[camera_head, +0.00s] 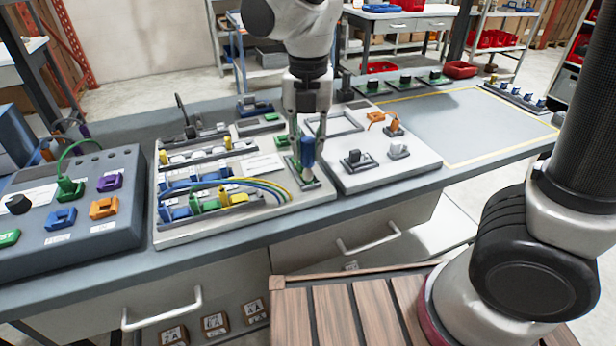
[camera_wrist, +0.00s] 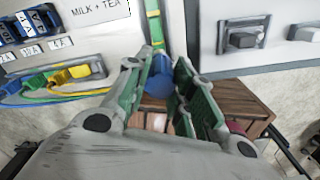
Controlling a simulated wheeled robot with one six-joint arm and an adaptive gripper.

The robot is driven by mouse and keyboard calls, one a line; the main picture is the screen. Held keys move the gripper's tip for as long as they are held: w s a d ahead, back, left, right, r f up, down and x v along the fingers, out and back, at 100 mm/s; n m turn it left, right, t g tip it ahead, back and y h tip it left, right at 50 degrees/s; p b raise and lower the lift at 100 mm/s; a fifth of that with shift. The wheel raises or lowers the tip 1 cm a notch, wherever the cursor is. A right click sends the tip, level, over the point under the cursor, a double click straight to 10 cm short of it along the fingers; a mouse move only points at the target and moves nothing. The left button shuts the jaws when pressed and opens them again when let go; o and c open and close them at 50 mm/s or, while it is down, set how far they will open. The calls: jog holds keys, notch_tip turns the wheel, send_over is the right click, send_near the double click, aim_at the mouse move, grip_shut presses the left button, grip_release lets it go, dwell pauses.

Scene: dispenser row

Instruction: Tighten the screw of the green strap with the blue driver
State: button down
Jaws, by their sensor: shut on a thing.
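My gripper (camera_head: 307,137) points down over the right part of the white panel board (camera_head: 240,222). It is shut on the blue driver (camera_head: 307,153), which stands upright between the fingers. In the wrist view the driver's round blue end (camera_wrist: 159,80) shows between the green finger pads. A narrow green strip (camera_wrist: 154,22) with a yellow part, apparently the green strap, runs up behind the driver. In the head view green parts (camera_head: 293,163) show beside the driver in a grey holder. The screw and the driver's tip are hidden, so contact cannot be told.
Blue, green and yellow plugs with curved cables (camera_head: 245,183) lie left of the driver. A second white board (camera_head: 375,173) with grey blocks and orange pieces stands close on the right. A button console (camera_head: 75,230) is far left. The yellow-outlined area (camera_head: 470,125) is clear.

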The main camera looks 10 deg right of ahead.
jog(key=m, duration=2)
jog(key=shift+f+m, duration=0.1)
jog(key=shift+m, duration=0.3)
jog(key=m, duration=0.6)
jog(key=shift+r, duration=0.85)
jog(key=shift+r, duration=2.25)
